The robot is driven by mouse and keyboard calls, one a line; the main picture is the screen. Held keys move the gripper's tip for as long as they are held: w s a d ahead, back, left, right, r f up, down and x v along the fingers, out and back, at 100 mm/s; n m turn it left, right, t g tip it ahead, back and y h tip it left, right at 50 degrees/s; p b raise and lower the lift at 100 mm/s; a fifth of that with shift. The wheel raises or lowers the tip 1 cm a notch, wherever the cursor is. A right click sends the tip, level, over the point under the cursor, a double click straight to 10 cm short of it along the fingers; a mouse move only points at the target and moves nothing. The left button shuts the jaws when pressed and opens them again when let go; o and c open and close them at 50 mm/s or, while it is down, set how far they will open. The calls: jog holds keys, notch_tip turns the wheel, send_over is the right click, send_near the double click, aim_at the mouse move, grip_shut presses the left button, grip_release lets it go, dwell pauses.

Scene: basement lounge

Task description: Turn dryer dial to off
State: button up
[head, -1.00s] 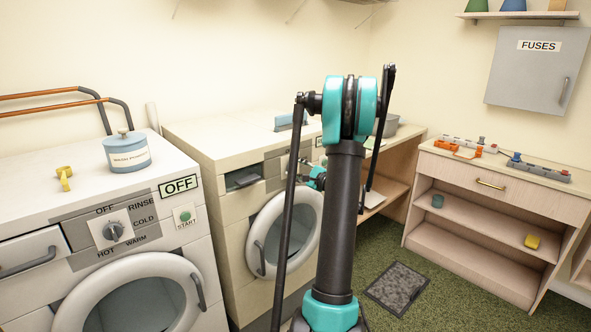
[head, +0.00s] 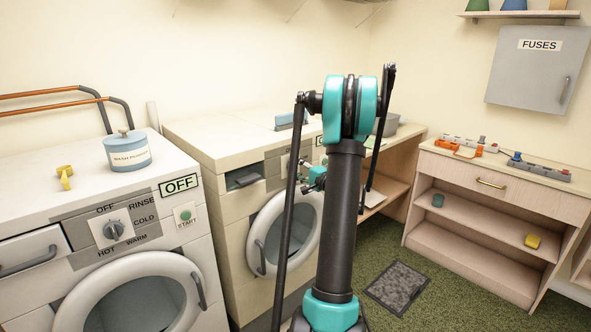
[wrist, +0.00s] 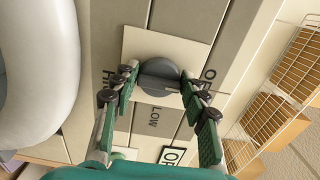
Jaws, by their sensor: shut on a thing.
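The dryer (head: 222,145) is the beige machine in the middle of the head view. Its dial (wrist: 160,76) is a round grey knob on a pale plate in the wrist view, with HI on the left, LOW below and a partly covered label at right. My gripper (wrist: 161,80) has a finger on each side of the dial and is shut on it. Where the dial points is hard to tell. In the head view my arm mostly hides the dial, and part of my gripper (head: 313,180) shows at the dryer's front. A sign, partly cut off (wrist: 172,156), shows below the dial.
A washer (head: 185,240) with its own dial (head: 114,229) stands at left, with a blue wash powder pot (head: 127,152) on top. The dryer's round door (head: 285,235) is below the panel. A wooden cabinet (head: 480,245) stands at right. The green floor between is open, with a dark mat (head: 397,287).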

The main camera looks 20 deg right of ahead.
dwell(0.4)
jog(key=o, duration=1.1)
jog(key=v, duration=1.2)
